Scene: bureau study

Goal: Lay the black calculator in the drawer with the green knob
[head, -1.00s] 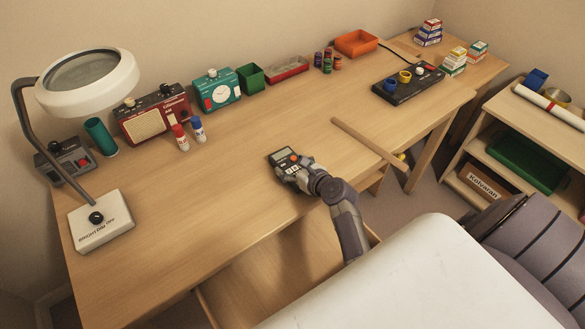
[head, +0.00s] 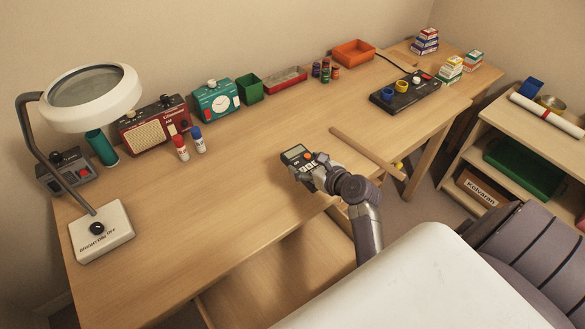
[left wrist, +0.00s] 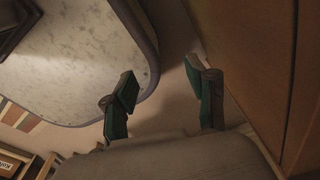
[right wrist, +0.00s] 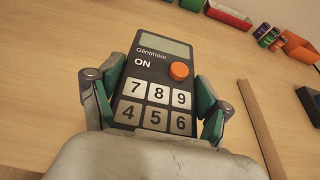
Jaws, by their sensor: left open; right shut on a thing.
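The black calculator (head: 297,152), with an orange button and grey number keys, is held by my right gripper (head: 316,172) above the desk, near its front edge. In the right wrist view, the calculator (right wrist: 155,85) sits between the two green-padded fingers of the right gripper (right wrist: 152,105), display facing up. An open wooden drawer (head: 275,275) juts from the desk front, below and left of the right gripper; its inside looks empty where visible. I see no green knob; the drawer's front is hidden. My left gripper (left wrist: 162,86) is open and empty in the left wrist view, and out of the head view.
A wooden bar (head: 365,154) lies near the desk's right front. A magnifier lamp (head: 100,230), red radio (head: 152,124), teal clock (head: 216,101) and glue-like bottles (head: 181,148) stand left and back. The desk's middle is clear. A pale surface (left wrist: 75,50) is near my left gripper.

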